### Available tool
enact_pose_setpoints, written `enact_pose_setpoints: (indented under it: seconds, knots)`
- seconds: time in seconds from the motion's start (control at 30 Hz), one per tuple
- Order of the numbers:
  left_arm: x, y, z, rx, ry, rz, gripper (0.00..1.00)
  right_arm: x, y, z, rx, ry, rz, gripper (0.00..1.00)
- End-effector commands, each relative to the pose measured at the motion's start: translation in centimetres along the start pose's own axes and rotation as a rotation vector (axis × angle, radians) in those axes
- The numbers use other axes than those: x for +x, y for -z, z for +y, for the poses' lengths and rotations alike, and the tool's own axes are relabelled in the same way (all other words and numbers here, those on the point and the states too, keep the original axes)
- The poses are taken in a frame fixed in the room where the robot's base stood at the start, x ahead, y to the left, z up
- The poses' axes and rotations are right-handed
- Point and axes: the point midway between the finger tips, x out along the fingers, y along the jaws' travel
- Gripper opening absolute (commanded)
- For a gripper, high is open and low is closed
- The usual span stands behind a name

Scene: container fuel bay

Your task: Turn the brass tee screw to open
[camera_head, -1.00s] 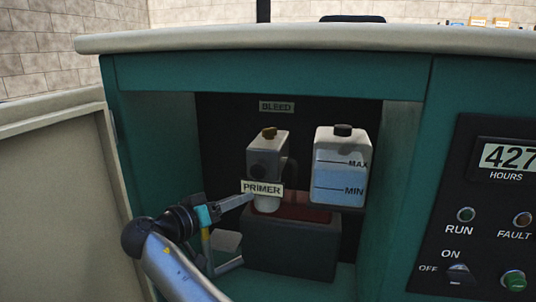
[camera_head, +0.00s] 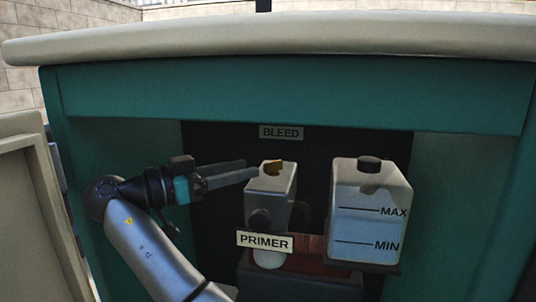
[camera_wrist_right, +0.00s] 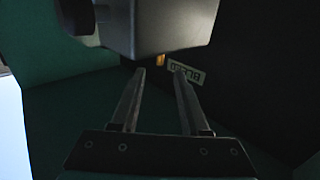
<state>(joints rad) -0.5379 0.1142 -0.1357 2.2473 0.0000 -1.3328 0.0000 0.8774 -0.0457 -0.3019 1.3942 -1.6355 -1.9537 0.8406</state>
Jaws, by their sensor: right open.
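The brass tee screw (camera_head: 273,167) stands on top of the grey primer block (camera_head: 270,191), under the BLEED label (camera_head: 281,132). My right gripper (camera_head: 251,168) is open and empty just left of the screw, at about its height, fingers pointing right. In the right wrist view, a small brass patch (camera_wrist_right: 160,59) shows just beyond and between the open fingertips (camera_wrist_right: 158,72). The fingers look apart from the screw. Most of the screw is hidden there by the grey block (camera_wrist_right: 165,25). My left gripper is not in view.
A white tank (camera_head: 368,212) with MAX and MIN lines and a dark cap stands close right of the block. The teal bay frame (camera_head: 290,92) surrounds it, with a pale worktop (camera_head: 270,38) above. An open door panel (camera_head: 30,200) stands at the left.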

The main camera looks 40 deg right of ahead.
Motion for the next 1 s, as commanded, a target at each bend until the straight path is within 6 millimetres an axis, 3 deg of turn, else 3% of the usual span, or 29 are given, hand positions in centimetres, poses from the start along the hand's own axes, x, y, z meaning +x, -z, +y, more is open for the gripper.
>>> enact_pose_setpoints:
  seconds: [0.17, 0.6, 0.97, 1.0]
  knots:
    - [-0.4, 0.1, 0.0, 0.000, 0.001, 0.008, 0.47, 1.2, -0.1, 0.0, 0.000, -0.001, 0.000, 0.45]
    - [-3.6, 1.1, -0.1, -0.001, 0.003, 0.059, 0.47, 7.0, -0.1, 0.0, -0.002, 0.000, 0.001, 0.45]
    - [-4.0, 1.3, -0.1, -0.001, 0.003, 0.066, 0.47, 7.5, 0.0, 0.0, -0.002, 0.000, 0.000, 0.45]
    - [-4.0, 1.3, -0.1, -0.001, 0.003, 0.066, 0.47, 7.5, 0.0, 0.0, -0.002, 0.000, 0.000, 0.42]
